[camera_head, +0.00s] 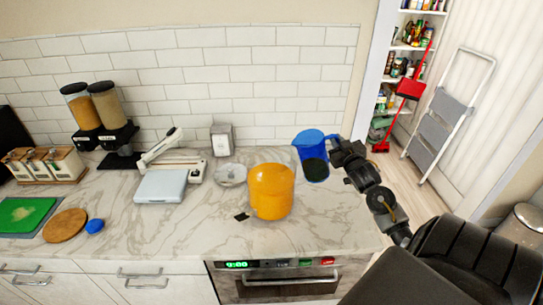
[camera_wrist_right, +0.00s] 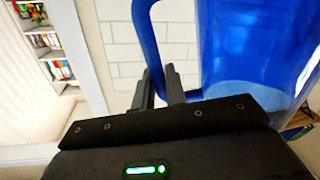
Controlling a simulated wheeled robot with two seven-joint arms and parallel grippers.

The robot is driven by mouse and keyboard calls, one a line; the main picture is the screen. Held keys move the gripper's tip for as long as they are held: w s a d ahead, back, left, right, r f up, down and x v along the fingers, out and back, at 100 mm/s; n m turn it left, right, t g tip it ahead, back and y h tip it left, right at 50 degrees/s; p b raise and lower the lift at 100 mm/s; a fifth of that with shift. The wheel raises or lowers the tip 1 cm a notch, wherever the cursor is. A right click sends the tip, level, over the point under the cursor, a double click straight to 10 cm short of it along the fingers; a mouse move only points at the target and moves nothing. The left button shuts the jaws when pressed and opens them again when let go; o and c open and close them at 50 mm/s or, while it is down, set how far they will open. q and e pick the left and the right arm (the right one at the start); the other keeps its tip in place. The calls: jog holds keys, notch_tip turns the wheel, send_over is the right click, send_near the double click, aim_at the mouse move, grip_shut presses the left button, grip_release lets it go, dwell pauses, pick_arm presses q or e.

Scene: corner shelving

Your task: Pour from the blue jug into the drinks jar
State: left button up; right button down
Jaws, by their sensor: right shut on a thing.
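The blue jug (camera_head: 312,143) is at the right end of the counter, behind and right of the drinks jar. It looks translucent, with a dark patch low on its side. My right gripper (camera_head: 338,156) is shut on its handle. In the right wrist view the handle (camera_wrist_right: 148,42) passes between the fingers (camera_wrist_right: 160,86), and the jug's body (camera_wrist_right: 245,50) stands to the right. I cannot tell whether its base touches the counter. The orange drinks jar (camera_head: 271,191) stands upright on the counter, apart from the jug. My left gripper is out of view.
A metal dish (camera_head: 231,174), a napkin holder (camera_head: 222,139) and a kitchen scale (camera_head: 161,186) stand left of the jar. A small dark item (camera_head: 241,216) lies before it. Two dispensers (camera_head: 100,115) stand farther left. The marble counter (camera_head: 335,225) is clear at front right.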

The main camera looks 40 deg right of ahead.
jog(key=f, duration=0.1)
jog(key=f+m, duration=0.1)
jog(key=d+f, duration=0.1)
jog(key=shift+s+d+m, duration=0.1)
jog(key=shift+s+m, duration=0.2)
jog(key=shift+m, duration=0.1)
jog(key=shift+s+d+f+m, duration=0.1)
jog(key=shift+d+f+m, duration=0.1)
jog(key=shift+f+m, duration=0.25)
jog(key=shift+s+d+f+m, duration=0.15)
jog(key=shift+f+m, duration=0.2)
jog(key=shift+f, duration=0.2)
jog(key=shift+w+r, duration=0.1)
jog(key=shift+r, duration=0.15)
notch_tip(320, 180, up, 2)
jog(key=shift+r+p, duration=0.15)
jog(key=shift+p, duration=0.7)
jog(key=shift+r, duration=1.6)
